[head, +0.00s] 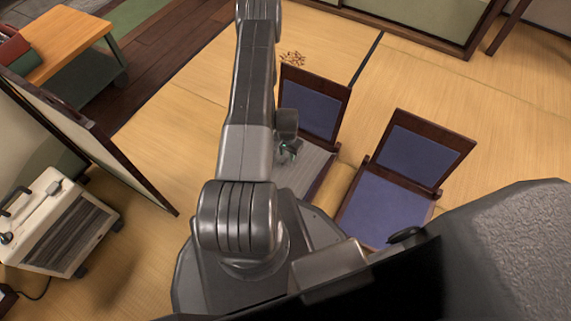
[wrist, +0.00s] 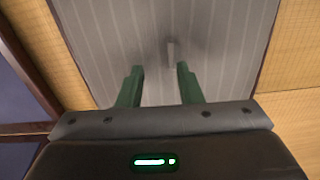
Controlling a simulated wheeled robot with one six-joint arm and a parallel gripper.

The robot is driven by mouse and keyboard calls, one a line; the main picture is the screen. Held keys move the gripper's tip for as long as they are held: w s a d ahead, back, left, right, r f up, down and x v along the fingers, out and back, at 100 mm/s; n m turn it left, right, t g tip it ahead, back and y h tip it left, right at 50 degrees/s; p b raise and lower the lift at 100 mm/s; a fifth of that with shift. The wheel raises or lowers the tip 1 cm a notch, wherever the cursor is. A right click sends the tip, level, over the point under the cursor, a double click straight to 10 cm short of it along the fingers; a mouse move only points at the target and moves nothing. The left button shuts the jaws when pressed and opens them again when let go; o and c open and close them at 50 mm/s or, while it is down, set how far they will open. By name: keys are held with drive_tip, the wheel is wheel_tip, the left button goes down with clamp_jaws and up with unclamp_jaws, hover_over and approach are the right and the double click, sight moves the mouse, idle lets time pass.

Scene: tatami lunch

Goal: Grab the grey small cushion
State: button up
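The grey small cushion (head: 312,167) has thin pale stripes and lies at the seat of the left floor chair in the head view, partly hidden by my arm. In the wrist view the striped grey cushion (wrist: 100,40) fills the upper middle. In the head view my gripper (head: 288,152) is over the cushion's left side. Whether the fingertips touch the cushion cannot be told.
The left floor chair's blue backrest (head: 312,108) stands behind the cushion. A second floor chair (head: 388,205) with a blue seat is to the right. A low screen panel (head: 95,140) and a white box-like appliance (head: 60,222) are at left. Tatami (head: 190,110) is bare between.

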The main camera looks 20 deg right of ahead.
sight(284, 163)
drive_tip(key=f, duration=0.1)
drive_tip(key=f+b, duration=0.1)
drive_tip(key=f, duration=0.1)
drive_tip(key=w+a+f+b, duration=0.1)
drive_tip(key=f, duration=0.1)
drive_tip(key=shift+c, duration=0.2)
drive_tip(key=shift+r, duration=0.1)
clamp_jaws()
